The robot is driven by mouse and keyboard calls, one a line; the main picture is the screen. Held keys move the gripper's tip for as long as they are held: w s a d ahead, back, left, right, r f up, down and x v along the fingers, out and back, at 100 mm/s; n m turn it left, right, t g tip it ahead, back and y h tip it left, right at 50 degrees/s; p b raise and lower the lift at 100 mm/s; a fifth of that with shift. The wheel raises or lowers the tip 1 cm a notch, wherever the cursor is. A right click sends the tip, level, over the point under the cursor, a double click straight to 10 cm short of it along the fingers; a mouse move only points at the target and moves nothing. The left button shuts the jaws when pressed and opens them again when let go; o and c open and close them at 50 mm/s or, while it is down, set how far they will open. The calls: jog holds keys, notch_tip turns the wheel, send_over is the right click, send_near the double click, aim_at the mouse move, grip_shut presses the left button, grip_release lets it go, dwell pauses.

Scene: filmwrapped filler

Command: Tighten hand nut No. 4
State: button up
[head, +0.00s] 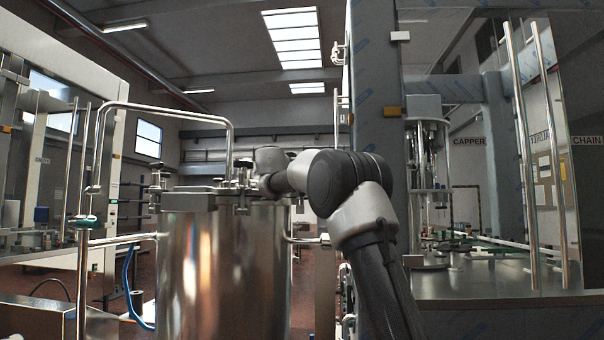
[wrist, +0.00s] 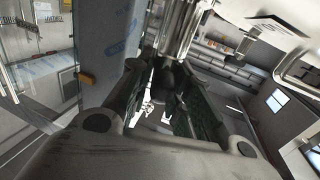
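A steel tank (head: 215,265) stands in the head view, with clamp hardware along its lid rim. A hand nut (head: 243,173) shows at the rim near the end of my arm; I cannot read any number on it. In the wrist view my gripper (wrist: 168,72) has its two dark green-padded fingers spread apart. A dark knob-like part (wrist: 168,78) lies between them, below a shiny steel cylinder (wrist: 183,30). Gaps show beside the knob, and I cannot tell whether a finger touches it. In the head view my fingers are hidden or too small to make out.
A bent steel pipe (head: 165,112) rises over the tank's left side. The capper machine (head: 465,270), with a clear panel and upright bars, stands at the right. Another machine (head: 65,125) stands at the left. A blue hose (head: 131,290) hangs beside the tank.

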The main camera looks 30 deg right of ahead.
jog(key=o, duration=0.3)
jog(key=v, duration=1.2)
